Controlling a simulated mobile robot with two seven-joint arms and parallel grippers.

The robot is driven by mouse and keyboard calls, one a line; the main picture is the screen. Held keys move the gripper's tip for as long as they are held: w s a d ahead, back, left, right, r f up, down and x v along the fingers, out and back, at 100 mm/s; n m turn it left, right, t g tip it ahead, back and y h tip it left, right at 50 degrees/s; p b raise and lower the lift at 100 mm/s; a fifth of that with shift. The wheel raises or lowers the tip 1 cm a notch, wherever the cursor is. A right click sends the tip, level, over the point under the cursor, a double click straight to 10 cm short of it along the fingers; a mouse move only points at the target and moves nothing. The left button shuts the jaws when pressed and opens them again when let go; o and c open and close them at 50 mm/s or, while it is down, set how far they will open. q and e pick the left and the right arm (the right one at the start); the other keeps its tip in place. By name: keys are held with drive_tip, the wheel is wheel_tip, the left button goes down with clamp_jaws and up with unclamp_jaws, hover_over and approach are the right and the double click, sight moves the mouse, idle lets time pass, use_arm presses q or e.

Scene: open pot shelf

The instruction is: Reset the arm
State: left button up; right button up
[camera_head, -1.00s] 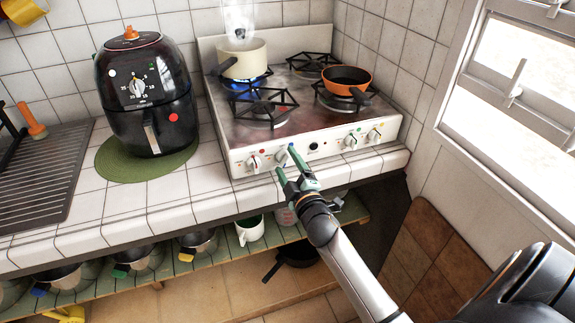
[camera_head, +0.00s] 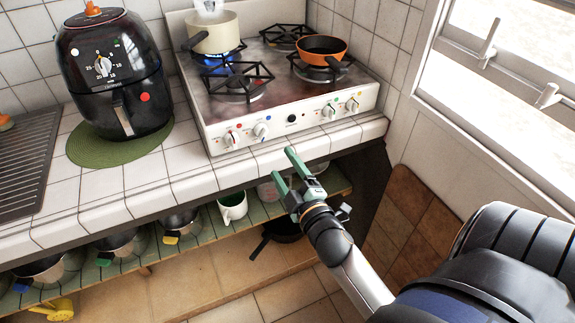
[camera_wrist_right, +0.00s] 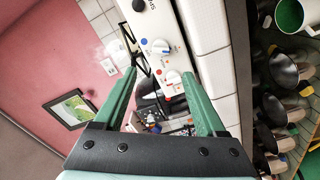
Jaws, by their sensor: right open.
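My right gripper (camera_head: 284,169) is open and empty. Its green fingers point toward the counter's front edge, below the stove's knobs in the head view. In the right wrist view the two green fingers of the gripper (camera_wrist_right: 160,105) stand wide apart with nothing between them. My right arm comes in from the lower right of the head view. The stove (camera_head: 215,137) stands on the tiled counter (camera_head: 140,190) beyond the gripper, apart from it in the head view. My left gripper is not in view.
A cream pot (camera_head: 218,38) sits over a blue flame, and an orange pan (camera_head: 322,50) sits at the right. A black air fryer (camera_head: 118,85) stands on a green mat (camera_head: 90,153). The lower shelf (camera_head: 210,235) holds several pots and a white mug (camera_head: 233,207).

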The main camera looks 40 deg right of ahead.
drive_tip(key=shift+s+a, duration=0.15)
drive_tip(key=shift+s, duration=0.55)
drive_tip(key=s+a+f+m+g+y, duration=0.3)
drive_tip(key=s+a+f, duration=0.4)
drive_tip(key=f, duration=0.4)
drive_tip(key=s+a+f+m+g+y, duration=0.3)
drive_tip(key=s+a+f, duration=0.4)
drive_tip(key=f, duration=0.5)
drive_tip(key=shift+s+m+g+y+p, duration=0.2)
drive_tip(key=shift+m+g+y+p, duration=0.2)
drive_tip(key=shift+m+g, duration=0.55)
drive_tip(key=shift+a+n, duration=0.1)
drive_tip(key=shift+n, duration=0.15)
